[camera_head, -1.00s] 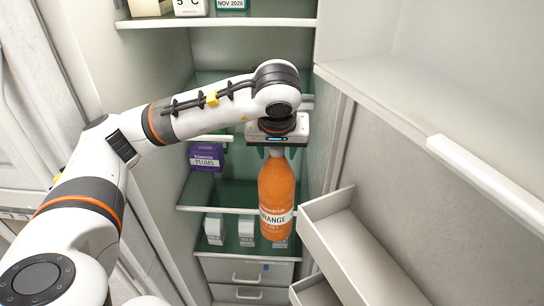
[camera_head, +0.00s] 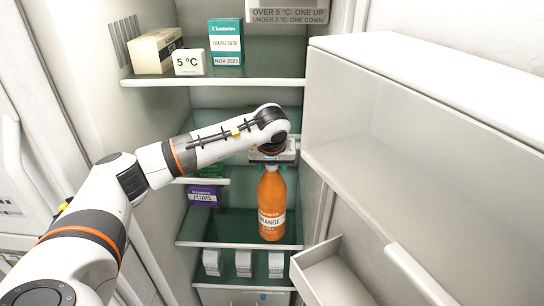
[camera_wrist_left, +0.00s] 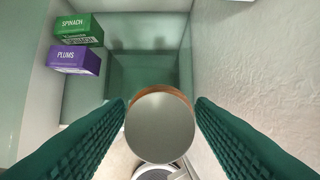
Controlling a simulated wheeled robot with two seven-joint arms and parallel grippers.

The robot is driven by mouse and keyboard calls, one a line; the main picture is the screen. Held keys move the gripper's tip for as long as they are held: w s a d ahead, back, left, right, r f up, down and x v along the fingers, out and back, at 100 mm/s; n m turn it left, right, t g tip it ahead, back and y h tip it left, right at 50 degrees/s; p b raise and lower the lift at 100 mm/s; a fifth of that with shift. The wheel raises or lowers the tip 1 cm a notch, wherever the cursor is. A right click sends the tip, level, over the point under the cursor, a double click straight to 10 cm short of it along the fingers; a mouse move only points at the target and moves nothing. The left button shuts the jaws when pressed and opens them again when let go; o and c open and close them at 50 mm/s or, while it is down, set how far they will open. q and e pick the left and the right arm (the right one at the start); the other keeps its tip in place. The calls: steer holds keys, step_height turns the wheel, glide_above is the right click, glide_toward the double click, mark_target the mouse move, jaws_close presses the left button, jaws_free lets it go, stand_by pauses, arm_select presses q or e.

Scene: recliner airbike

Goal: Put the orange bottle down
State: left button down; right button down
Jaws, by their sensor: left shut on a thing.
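The orange bottle (camera_head: 271,205) hangs upright below my left gripper (camera_head: 272,163) in the head view, inside the open fridge. Its base shows in front of the lower glass shelf (camera_head: 222,229); I cannot tell whether it touches the shelf. In the left wrist view, the pale round top of the bottle (camera_wrist_left: 160,127) sits between the two green fingers of my left gripper (camera_wrist_left: 160,120), which is shut on it. My right gripper is out of view.
A purple plums box (camera_head: 202,195) and a green spinach box (camera_wrist_left: 79,29) stand left of the bottle. Small white cartons (camera_head: 243,263) stand below the shelf. The door bin (camera_head: 335,272) is close on the right. A baking soda box (camera_head: 226,42) stands on the upper shelf.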

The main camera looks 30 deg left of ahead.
arm_select(q)
steer(key=shift+f, duration=0.1)
steer(key=shift+w+f, duration=0.1)
steer(key=shift+f, duration=0.25)
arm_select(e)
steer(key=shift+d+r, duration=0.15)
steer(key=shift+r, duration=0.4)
arm_select(q)
steer(key=c, duration=0.6)
jaws_free()
steer(key=shift+f, duration=0.15)
steer(key=shift+s+d, duration=0.1)
steer(key=shift+s, duration=0.15)
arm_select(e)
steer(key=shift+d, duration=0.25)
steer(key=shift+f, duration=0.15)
arm_select(q)
steer(key=shift+r, duration=0.4)
steer(key=shift+b+v, duration=2.65)
steer(key=shift+v, duration=3.05)
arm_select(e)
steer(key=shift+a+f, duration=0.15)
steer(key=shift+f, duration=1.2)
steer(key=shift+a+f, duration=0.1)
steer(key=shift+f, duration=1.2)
